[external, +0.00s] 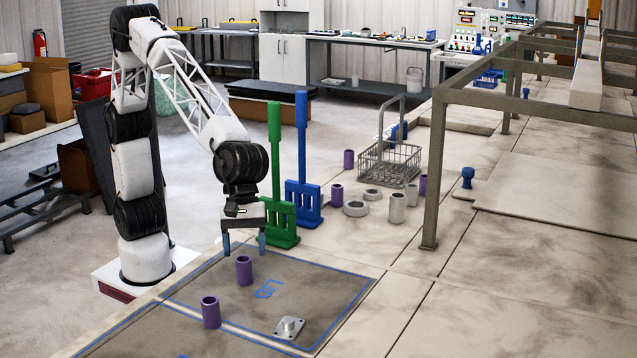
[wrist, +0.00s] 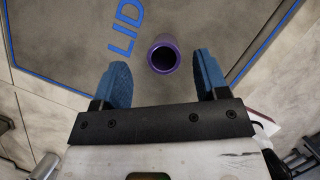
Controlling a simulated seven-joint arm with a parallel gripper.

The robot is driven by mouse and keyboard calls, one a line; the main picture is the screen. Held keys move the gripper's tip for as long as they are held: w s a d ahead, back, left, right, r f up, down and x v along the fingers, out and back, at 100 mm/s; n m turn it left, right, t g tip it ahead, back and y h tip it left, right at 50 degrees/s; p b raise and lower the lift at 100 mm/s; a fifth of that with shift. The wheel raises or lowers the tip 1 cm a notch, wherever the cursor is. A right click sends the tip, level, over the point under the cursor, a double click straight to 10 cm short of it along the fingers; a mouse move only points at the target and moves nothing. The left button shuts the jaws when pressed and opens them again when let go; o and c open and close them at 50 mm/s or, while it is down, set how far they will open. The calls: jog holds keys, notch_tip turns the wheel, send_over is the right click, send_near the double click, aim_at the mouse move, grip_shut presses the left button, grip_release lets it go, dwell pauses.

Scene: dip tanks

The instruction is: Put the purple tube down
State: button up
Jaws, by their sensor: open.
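A purple tube (external: 244,271) stands upright on the dark area marked LID. In the wrist view this tube (wrist: 163,57) shows end-on, its open top facing me, with the fingers to either side in the picture. My gripper (external: 244,248) points down just above the tube, with its two blue fingertips spread wide. It is open and empty in the wrist view (wrist: 161,66). A second purple tube (external: 211,312) stands nearer the camera, by the blue line. More purple tubes stand farther back (external: 336,195), near the basket (external: 349,159) and at its right (external: 423,187).
A metal plate with a knob (external: 290,328) lies at the front of the marked area. Tall green (external: 276,170) and blue (external: 302,165) paddles stand behind the gripper. A wire basket (external: 388,165), rings (external: 356,209) and a grey cylinder (external: 397,208) stand farther right.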

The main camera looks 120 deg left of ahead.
aim_at(244, 273)
jog(key=shift+x, duration=2.6)
jog(key=shift+s+d, duration=0.1)
jog(key=shift+s, duration=0.1)
jog(key=c, duration=1.1)
jog(key=shift+r, duration=0.15)
jog(key=shift+r, duration=1.4)
jog(key=shift+s+r, duration=0.25)
jog(key=s+a, duration=0.2)
jog(key=s, duration=0.2)
jog(key=s+a+r, duration=0.1)
jog(key=s+a, duration=0.1)
jog(key=s, duration=0.3)
jog(key=s+a, duration=0.3)
jog(key=s, duration=0.2)
jog(key=shift+r, duration=0.2)
